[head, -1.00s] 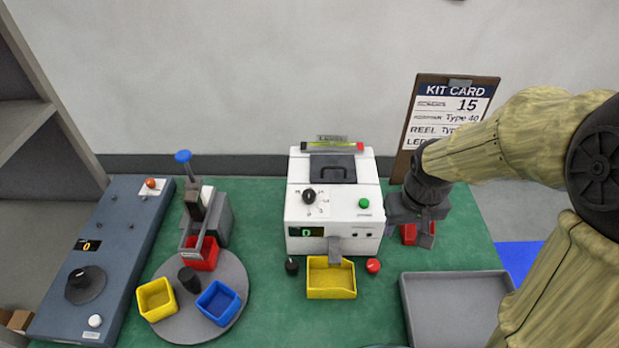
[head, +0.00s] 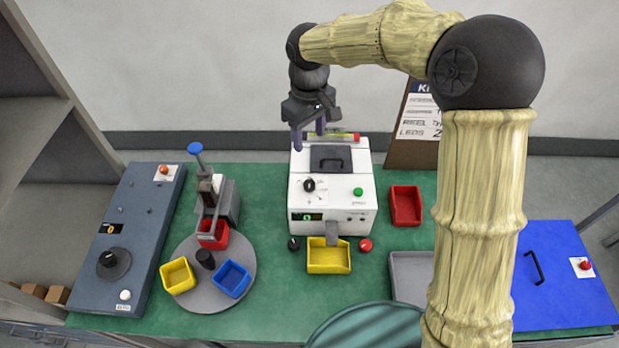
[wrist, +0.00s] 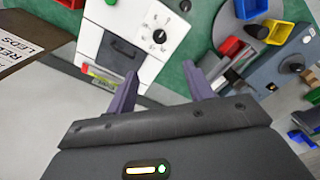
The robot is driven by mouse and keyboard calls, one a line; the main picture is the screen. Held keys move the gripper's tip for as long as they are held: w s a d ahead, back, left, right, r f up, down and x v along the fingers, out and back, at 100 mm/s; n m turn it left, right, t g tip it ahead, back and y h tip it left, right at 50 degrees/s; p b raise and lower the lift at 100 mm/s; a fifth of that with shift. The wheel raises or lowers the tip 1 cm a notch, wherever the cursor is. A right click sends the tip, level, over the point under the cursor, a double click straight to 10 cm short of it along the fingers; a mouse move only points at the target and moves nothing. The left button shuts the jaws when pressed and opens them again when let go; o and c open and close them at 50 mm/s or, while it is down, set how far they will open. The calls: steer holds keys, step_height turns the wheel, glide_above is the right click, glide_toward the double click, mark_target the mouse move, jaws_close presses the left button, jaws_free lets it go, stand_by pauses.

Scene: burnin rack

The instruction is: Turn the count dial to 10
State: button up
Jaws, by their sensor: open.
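The count dial is a small black knob (head: 309,185) on a white scale plate on the top of the white machine (head: 362,208). In the wrist view the knob (wrist: 159,36) has its marked scale around it; the numbers are too small to read. The machine's small display (head: 307,217) shows a green 0. My gripper (head: 309,138) is open and empty, above the machine's back edge and apart from the dial. In the wrist view its two purple fingers (wrist: 163,88) are spread, with the machine beyond them.
A green button (head: 358,191) is right of the dial, and a dark handled lid (head: 331,159) is behind it. A yellow bin (head: 328,262) stands in front. A turntable (head: 214,294) with bins is left; a red bin (head: 405,205) is right. The kit card (head: 418,120) is partly hidden.

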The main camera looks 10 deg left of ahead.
mark_target(309, 184)
steer(key=shift+f, duration=0.1)
step_height(309, 184, down, 17)
steer(key=p, duration=0.4)
steer(key=shift+f+p, duration=0.15)
steer(key=shift+p, duration=0.25)
steer(key=shift+c, duration=0.2)
steer(key=c, duration=0.9)
